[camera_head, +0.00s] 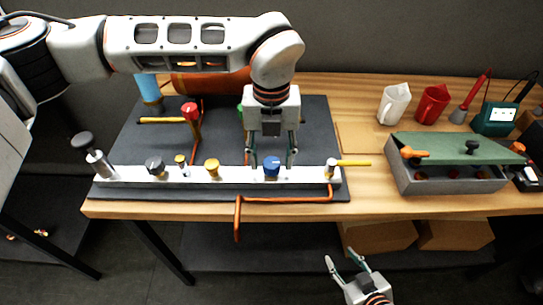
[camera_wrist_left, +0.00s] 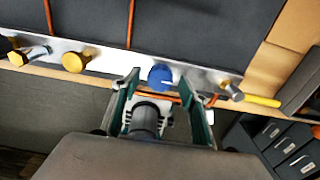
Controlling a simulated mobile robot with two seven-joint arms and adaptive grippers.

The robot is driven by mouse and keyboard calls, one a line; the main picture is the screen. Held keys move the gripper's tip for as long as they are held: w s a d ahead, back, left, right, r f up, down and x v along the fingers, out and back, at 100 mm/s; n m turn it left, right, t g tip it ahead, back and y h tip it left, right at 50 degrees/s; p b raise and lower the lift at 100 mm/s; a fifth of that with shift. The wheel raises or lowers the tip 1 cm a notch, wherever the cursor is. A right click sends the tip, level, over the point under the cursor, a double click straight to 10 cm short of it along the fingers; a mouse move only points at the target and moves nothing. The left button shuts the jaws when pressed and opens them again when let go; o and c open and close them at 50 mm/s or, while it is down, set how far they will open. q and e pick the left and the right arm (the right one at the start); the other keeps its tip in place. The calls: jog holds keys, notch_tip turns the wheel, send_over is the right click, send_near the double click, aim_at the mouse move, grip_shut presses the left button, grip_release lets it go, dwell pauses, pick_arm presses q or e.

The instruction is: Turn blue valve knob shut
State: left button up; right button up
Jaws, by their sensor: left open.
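The blue valve knob (camera_head: 271,165) sits on the white manifold bar (camera_head: 230,178) near the table's front edge. In the left wrist view, the blue knob (camera_wrist_left: 160,76) lies between and just beyond the two fingertips, with a white mark on it. My left gripper (camera_head: 272,163) points down over the bar, fingers apart on either side of the blue knob; contact is not visible. It also shows in the left wrist view (camera_wrist_left: 164,82). My right gripper (camera_head: 345,262) is open and empty, low in front of the table.
On the bar are a yellow knob (camera_head: 212,168), a grey knob (camera_head: 155,165) and a tall grey-capped fitting (camera_head: 92,155) at the left end. A red valve (camera_head: 190,112) stands behind. A green-lidded grey box (camera_head: 450,165) is on the right. An orange pipe (camera_head: 285,199) runs along the front.

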pick_arm(q)
jog(key=shift+f, duration=0.4)
pick_arm(e)
jog(key=shift+w+r, duration=0.3)
jog(key=shift+r, duration=0.2)
pick_arm(q)
jog(key=c, duration=1.1)
pick_arm(e)
jog(key=shift+s+f, duration=0.1)
jog(key=shift+f, duration=0.1)
jog(key=shift+f, duration=0.1)
